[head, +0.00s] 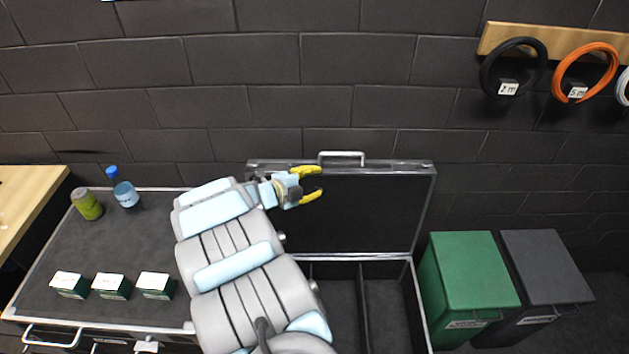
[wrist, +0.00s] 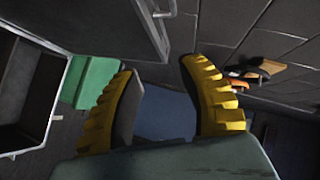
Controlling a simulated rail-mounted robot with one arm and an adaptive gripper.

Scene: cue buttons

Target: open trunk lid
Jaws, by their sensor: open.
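The trunk lid (head: 370,212) stands raised and upright against the dark wall, with a metal handle (head: 341,156) on its top edge. The open trunk (head: 408,310) below shows a dark interior split by a divider. My gripper (head: 318,184) has yellow fingers spread apart, with nothing between them. In the head view it appears in front of the lid's upper left part. In the wrist view the two yellow fingers (wrist: 162,95) are apart, and a lid edge with a handle (wrist: 165,8) shows above them. My arm hides the trunk's left side.
A green bin (head: 470,272) and a dark grey bin (head: 545,265) stand right of the trunk. A counter at left holds a green can (head: 87,204), a water bottle (head: 123,187) and three small boxes (head: 111,286). Cable coils (head: 513,67) hang on the wall at upper right.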

